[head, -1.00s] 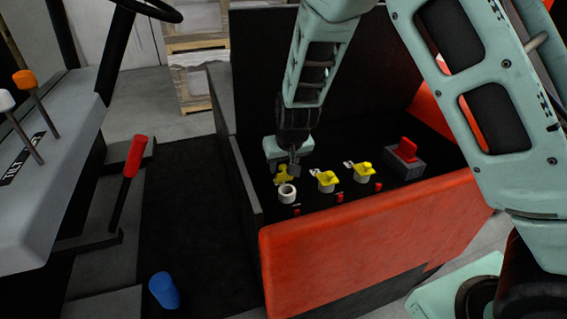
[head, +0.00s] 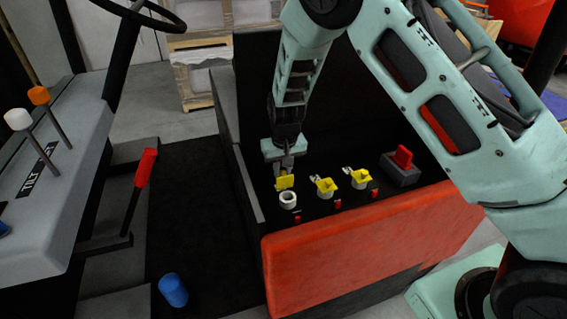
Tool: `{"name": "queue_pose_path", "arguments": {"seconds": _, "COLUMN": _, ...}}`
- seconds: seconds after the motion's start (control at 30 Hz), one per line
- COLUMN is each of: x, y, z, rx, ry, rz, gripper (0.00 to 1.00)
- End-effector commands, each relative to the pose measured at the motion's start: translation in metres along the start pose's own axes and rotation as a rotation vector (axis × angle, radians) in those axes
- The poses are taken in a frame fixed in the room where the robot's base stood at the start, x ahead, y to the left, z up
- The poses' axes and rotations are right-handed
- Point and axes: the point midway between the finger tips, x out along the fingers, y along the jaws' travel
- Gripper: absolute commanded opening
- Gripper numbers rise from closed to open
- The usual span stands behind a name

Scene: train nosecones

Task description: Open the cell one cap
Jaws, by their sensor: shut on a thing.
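The battery box has a row of cells with yellow caps. The leftmost cell is a white round neck (head: 288,200) whose top stands open. Its yellow cap (head: 285,183) is tilted up behind the neck. My gripper (head: 285,170) points down just behind this cap, with its fingers at the cap's upper edge. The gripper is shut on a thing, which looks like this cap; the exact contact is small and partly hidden. The middle yellow cap (head: 326,187) and the right yellow cap (head: 359,179) sit on their white necks.
A red switch (head: 402,157) on a grey block stands right of the caps. Small red pieces lie before the cells. The red front wall (head: 365,235) and the raised black lid (head: 350,90) bound the box. A blue cylinder (head: 173,290) stands on the floor at left.

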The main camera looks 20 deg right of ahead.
Motion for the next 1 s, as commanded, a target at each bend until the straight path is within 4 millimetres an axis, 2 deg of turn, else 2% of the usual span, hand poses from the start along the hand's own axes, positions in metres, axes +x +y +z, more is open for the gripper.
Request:
{"name": "queue_pose_path", "arguments": {"seconds": 0.27, "x": 0.0, "y": 0.0, "z": 0.0, "rx": 0.0, "ry": -0.001, "rz": -0.001, "gripper": 0.0}}
{"name": "queue_pose_path", "arguments": {"seconds": 0.3, "x": 0.0, "y": 0.0, "z": 0.0, "rx": 0.0, "ry": 0.0, "rz": -0.001, "gripper": 0.29}}
{"name": "queue_pose_path", "arguments": {"seconds": 0.33, "x": 0.0, "y": 0.0, "z": 0.0, "rx": 0.0, "ry": 0.0, "rz": -0.001, "gripper": 0.38}}
{"name": "queue_pose_path", "arguments": {"seconds": 0.37, "x": 0.0, "y": 0.0, "z": 0.0, "rx": 0.0, "ry": 0.0, "rz": -0.001, "gripper": 0.41}}
{"name": "queue_pose_path", "arguments": {"seconds": 0.73, "x": -0.005, "y": 0.0, "z": -0.001, "rx": -0.001, "ry": 0.001, "rz": -0.001, "gripper": 0.41}}
{"name": "queue_pose_path", "arguments": {"seconds": 0.87, "x": -0.023, "y": -0.001, "z": -0.002, "rx": -0.001, "ry": 0.004, "rz": -0.001, "gripper": 0.41}}
{"name": "queue_pose_path", "arguments": {"seconds": 1.0, "x": -0.053, "y": -0.001, "z": -0.001, "rx": -0.002, "ry": 0.005, "rz": -0.003, "gripper": 0.41}}
